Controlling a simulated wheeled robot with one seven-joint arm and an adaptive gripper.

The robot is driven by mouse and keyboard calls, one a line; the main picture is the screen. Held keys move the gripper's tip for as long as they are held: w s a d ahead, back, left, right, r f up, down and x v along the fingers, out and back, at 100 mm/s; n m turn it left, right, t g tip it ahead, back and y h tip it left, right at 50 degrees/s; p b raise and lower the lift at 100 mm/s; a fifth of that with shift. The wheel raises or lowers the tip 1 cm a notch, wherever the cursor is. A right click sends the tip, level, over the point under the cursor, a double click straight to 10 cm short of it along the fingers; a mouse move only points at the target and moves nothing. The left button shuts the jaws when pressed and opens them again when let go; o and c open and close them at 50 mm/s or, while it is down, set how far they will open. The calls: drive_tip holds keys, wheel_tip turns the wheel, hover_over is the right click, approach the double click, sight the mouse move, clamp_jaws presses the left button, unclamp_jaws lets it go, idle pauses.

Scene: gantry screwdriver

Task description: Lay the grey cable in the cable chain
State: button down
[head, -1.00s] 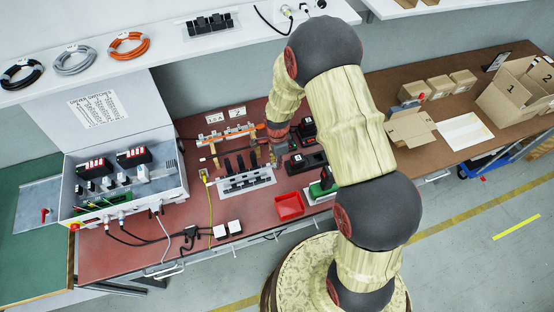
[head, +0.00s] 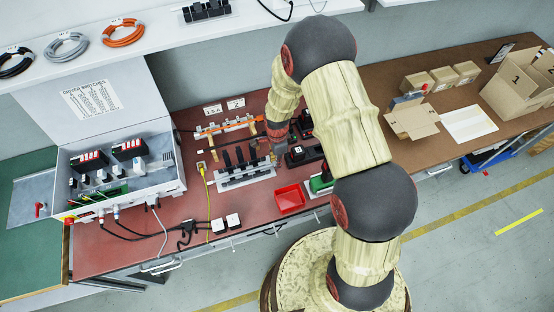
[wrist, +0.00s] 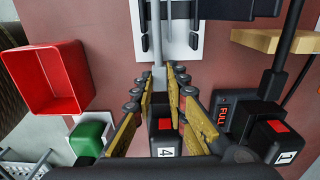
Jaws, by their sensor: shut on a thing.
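My gripper (wrist: 160,78) is shut on the grey cable (wrist: 157,48), at a thicker grey end piece, in the wrist view. From the fingertips the cable runs straight up the picture, over the white base plate and between black parts of the cable chain (wrist: 194,22). I cannot tell whether it lies inside the chain or above it. In the head view the black cable chain (head: 240,157) stands on its pale plate (head: 246,177) on the red bench top. My gripper is at its right end there, mostly hidden by my arm.
A red tray (head: 290,199) lies in front of the chain. An orange-railed fixture (head: 228,127) stands behind the chain. A yellow cable (head: 207,190) and the open switch case (head: 120,175) are to the left.

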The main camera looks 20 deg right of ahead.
drive_tip(key=c, duration=1.8)
unclamp_jaws()
drive_tip(key=shift+o, duration=0.6)
wheel_tip(320, 180, up, 12)
